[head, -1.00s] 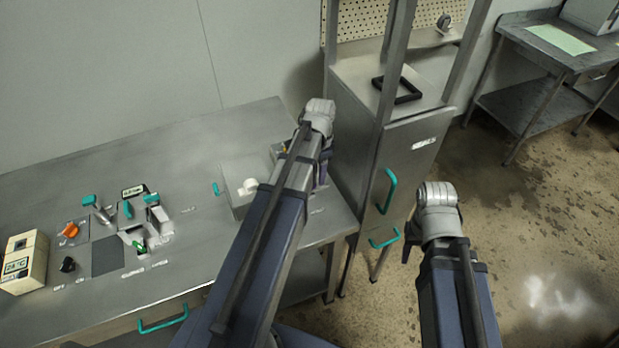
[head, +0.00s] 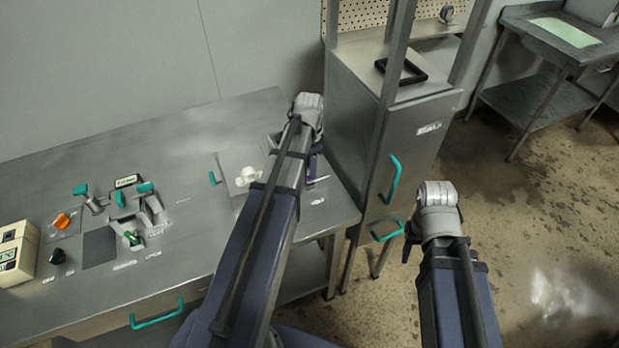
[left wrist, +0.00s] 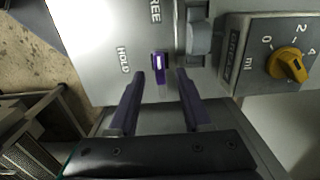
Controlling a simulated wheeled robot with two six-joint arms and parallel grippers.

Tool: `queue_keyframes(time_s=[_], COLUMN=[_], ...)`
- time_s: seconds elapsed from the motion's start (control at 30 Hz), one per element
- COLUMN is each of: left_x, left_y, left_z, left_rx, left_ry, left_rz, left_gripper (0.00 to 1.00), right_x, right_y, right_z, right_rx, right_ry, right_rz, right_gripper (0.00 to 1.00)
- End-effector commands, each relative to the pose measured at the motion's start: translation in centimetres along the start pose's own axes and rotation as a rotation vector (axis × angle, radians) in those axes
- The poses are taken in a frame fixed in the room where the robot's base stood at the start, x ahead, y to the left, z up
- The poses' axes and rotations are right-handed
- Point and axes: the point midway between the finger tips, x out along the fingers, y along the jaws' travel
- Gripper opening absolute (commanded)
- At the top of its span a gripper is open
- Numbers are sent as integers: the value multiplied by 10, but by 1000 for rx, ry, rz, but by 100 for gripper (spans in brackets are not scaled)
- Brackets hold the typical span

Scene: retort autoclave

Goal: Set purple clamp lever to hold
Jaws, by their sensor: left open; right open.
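The purple clamp lever (left wrist: 159,63) shows in the left wrist view, small and with a bright top face. It is on a grey panel between the words HOLD (left wrist: 123,60) and FREE (left wrist: 155,12), close to the HOLD side. My left gripper (left wrist: 160,84) is open, with its purple fingers on either side of the lever's near end; I see a gap on both sides. In the head view my left gripper (head: 316,166) is mostly hidden behind its own arm, and the lever is hidden. My right gripper (head: 408,247) is open, mostly hidden below its wrist, over the floor.
A yellow knob (left wrist: 288,65) with a numbered dial sits right of the lever, beside a grey block (left wrist: 199,38). A steel cabinet (head: 405,150) stands right.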

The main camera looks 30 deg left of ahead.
Motion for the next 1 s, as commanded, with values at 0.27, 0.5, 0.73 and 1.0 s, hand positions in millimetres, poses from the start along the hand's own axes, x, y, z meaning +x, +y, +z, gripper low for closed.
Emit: queue_keyframes(time_s=[0.27, 0.5, 0.73, 1.0], left_x=[24, 23, 23, 23], left_y=[0, 0, 0, 0], left_z=[0, 0, 0, 0], left_rx=[0, 0, 0, 0], left_ry=[0, 0, 0, 0], left_rz=[0, 0, 0, 0], left_gripper=[49, 49, 23, 0], right_x=[24, 23, 23, 23], right_y=[-2, -2, -2, -2], right_z=[-1, -1, -1, -1], right_rx=[0, 0, 0, 0], right_ry=[0, 0, 0, 0], right_rz=[0, 0, 0, 0], right_gripper=[50, 50, 50, 50])
